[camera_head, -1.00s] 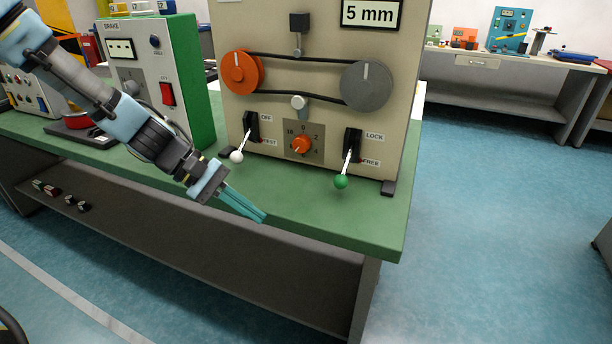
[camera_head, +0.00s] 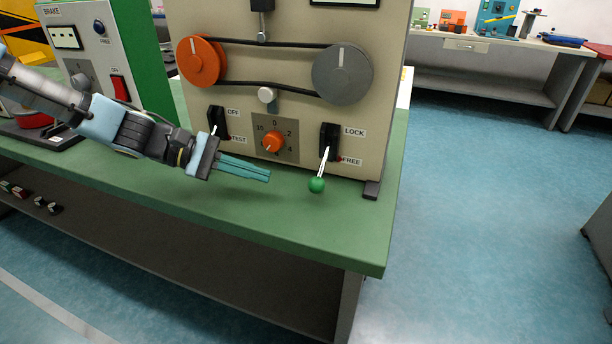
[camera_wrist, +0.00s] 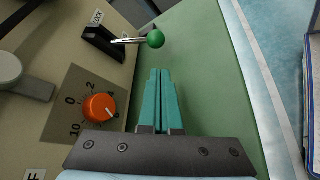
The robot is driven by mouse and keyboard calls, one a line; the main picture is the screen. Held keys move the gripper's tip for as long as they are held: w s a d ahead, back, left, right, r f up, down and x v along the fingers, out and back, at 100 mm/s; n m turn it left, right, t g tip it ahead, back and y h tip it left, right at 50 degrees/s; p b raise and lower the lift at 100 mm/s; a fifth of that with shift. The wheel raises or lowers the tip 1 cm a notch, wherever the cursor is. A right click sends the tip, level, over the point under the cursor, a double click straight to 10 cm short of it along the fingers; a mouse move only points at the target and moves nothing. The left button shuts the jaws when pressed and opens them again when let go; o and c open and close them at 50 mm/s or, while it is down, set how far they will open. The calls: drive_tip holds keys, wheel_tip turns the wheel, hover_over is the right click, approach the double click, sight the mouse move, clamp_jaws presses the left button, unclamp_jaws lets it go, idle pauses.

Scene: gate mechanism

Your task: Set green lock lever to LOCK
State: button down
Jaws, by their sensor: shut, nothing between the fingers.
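The green lock lever (camera_head: 317,184) is a metal rod with a green ball, coming out of a black slotted housing (camera_head: 329,140) on the beige panel. The rod slopes down and outward, with the ball low, near the FREE label (camera_head: 351,161); the LOCK label (camera_head: 355,132) is above. My gripper (camera_head: 269,175) is shut and empty, its teal fingers pointing right toward the ball, a short gap to its left. In the wrist view the fingers (camera_wrist: 161,72) are together, and the green ball (camera_wrist: 156,39) lies just beyond their tips, not touching.
An orange knob (camera_head: 273,141) sits on the panel between the two levers. The OFF/TEST lever housing (camera_head: 217,121) is partly behind my gripper. An orange wheel (camera_head: 201,61) and a grey wheel (camera_head: 342,74) are above. The green bench top (camera_head: 300,228) is clear in front.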

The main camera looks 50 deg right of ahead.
sight(305, 194)
drive_tip(key=shift+w+d, duration=0.1)
drive_tip(key=shift+d, duration=0.4)
drive_tip(key=p+x, duration=0.1)
drive_tip(key=x, duration=0.9)
drive_tip(key=shift+w+p, duration=0.1)
drive_tip(key=shift+p, duration=0.25)
drive_tip(key=shift+r, duration=0.25)
drive_tip(key=shift+a+r+p, duration=0.15)
drive_tip(key=shift+a+p, duration=0.05)
drive_tip(key=shift+p, duration=0.55)
